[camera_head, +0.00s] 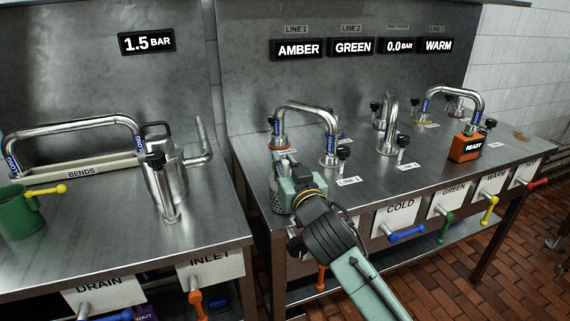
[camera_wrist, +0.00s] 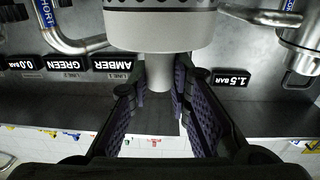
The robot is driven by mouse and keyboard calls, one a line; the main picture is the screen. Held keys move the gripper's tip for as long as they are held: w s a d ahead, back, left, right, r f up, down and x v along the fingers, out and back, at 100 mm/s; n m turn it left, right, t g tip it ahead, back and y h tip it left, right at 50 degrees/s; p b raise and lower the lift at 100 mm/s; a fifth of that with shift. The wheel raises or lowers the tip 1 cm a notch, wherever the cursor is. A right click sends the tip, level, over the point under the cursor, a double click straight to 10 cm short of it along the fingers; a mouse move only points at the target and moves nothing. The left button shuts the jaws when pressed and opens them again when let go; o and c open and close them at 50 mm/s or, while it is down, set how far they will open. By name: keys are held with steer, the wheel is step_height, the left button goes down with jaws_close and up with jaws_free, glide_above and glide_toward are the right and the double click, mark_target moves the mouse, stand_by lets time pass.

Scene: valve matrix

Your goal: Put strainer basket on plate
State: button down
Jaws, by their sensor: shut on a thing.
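The strainer basket (camera_head: 277,197) is a grey metal cylinder with a perforated side, at the front left of the right bench in the head view. My gripper (camera_head: 287,180) is at it and partly covers it. In the wrist view the basket's broad grey body (camera_wrist: 160,32) fills the top middle, with a dotted band at the frame's edge. Its narrower stem (camera_wrist: 158,72) lies between the dark, purple-padded fingers of my gripper (camera_wrist: 160,105), which is shut on it. I cannot tell whether the basket touches the bench. I cannot make out a plate.
A bent pipe (camera_head: 305,107) with blue-labelled ends stands just behind my gripper. An orange READY box (camera_head: 465,148) is farther right. A metal can (camera_head: 165,170) and a green mug (camera_head: 20,212) stand on the left bench. Coloured lever handles (camera_head: 406,234) stick out in front.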

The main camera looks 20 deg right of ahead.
steer(key=c, duration=1.5)
jaws_free()
steer(key=shift+f, duration=0.1)
steer(key=shift+r+p, duration=0.25)
steer(key=shift+p, duration=0.15)
steer(key=shift+s+a+f+b, duration=0.1)
steer(key=shift+s+a+b, duration=0.05)
steer(key=shift+s+b, duration=5.3)
steer(key=shift+s+p, duration=0.55)
steer(key=shift+p, duration=0.1)
